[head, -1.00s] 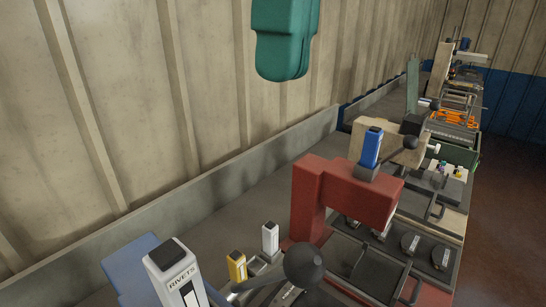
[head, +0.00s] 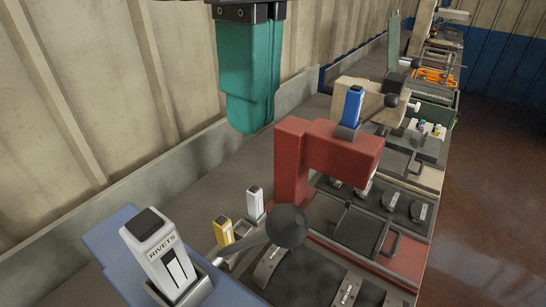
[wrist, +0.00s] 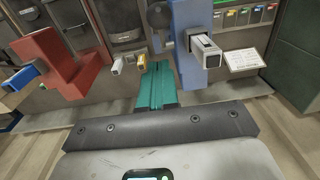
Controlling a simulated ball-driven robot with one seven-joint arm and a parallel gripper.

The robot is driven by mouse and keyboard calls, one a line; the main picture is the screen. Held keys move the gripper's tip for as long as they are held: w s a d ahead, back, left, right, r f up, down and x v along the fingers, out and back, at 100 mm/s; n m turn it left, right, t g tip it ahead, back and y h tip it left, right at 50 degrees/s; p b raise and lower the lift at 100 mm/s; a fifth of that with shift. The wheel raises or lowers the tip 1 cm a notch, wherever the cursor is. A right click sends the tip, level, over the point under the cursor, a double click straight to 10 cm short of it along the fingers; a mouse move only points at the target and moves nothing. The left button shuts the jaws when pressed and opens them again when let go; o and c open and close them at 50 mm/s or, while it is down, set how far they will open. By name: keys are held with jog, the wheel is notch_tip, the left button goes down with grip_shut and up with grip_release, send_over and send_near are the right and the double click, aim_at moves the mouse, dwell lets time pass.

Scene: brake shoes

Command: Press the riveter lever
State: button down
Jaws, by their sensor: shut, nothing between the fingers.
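The riveter is a blue machine (head: 112,233) at the lower left of the head view, bearing a white cartridge (head: 155,250) labelled RIVETS. Its lever (head: 243,249) ends in a dark round knob (head: 287,225). In the wrist view the blue body (wrist: 190,45) is upper centre, with the knob (wrist: 158,15) beside it. My gripper (head: 250,128) has teal fingers, pressed together and empty. It hangs above and behind the knob in the head view, apart from the lever. In the wrist view its fingertips (wrist: 159,66) point toward the machine, left of the blue body.
A red press (head: 325,150) with a blue cartridge (head: 352,105) and its own knobbed lever (head: 392,101) stands beyond. Yellow (head: 223,230) and white (head: 254,204) blocks stand between the machines. Dark trays with brake shoes (head: 397,198) lie to the right. A ribbed wall (head: 100,100) runs behind the bench.

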jog(key=shift+s+d+f+p, duration=0.1)
jog(key=shift+s+d+f, duration=0.2)
jog(key=shift+f, duration=0.65)
jog(key=shift+s+d+f+p, duration=0.15)
jog(key=shift+s+f, duration=0.25)
jog(key=shift+f, duration=0.5)
jog(key=shift+s+d+f+p, duration=0.1)
jog(key=shift+s+d+f, duration=0.2)
jog(key=shift+f, duration=0.65)
jog(key=shift+f, duration=0.15)
